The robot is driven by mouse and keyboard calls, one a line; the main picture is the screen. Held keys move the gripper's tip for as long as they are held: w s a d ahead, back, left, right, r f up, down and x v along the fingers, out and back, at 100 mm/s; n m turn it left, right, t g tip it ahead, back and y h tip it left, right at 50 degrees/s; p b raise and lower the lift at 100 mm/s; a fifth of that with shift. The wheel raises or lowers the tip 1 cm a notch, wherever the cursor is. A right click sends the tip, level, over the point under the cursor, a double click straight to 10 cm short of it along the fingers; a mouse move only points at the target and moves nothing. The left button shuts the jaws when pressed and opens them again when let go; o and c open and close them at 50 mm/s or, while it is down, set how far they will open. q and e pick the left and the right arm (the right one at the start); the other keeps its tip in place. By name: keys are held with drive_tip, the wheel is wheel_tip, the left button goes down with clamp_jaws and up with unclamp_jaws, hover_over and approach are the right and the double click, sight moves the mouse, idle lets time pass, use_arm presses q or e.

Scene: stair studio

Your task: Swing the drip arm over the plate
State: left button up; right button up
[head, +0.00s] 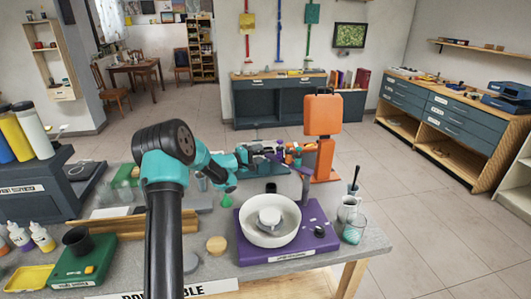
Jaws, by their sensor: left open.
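My left gripper (262,156) is at the back of the table, open, at the end of my teal and black arm. Its fingers are small and dark here. Close to its right, a thin arm with small purple and red parts (292,152) reaches left from an orange post (322,118); this looks like the drip arm. I cannot tell whether the fingers touch it. A white round plate (250,231) with a raised rim and a pale round piece in its middle sits on a purple base (312,245), in front of the post. My right gripper is not in view.
A green cone (226,201) shows below my arm. A mug (347,208) and a glass with teal contents (354,230) stand at the right edge.

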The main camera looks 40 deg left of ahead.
use_arm(q)
drive_tip(key=x, duration=0.3)
drive_tip(key=shift+w+d, duration=0.15)
drive_tip(key=shift+w, duration=0.2)
drive_tip(key=shift+c, duration=0.3)
clamp_jaws()
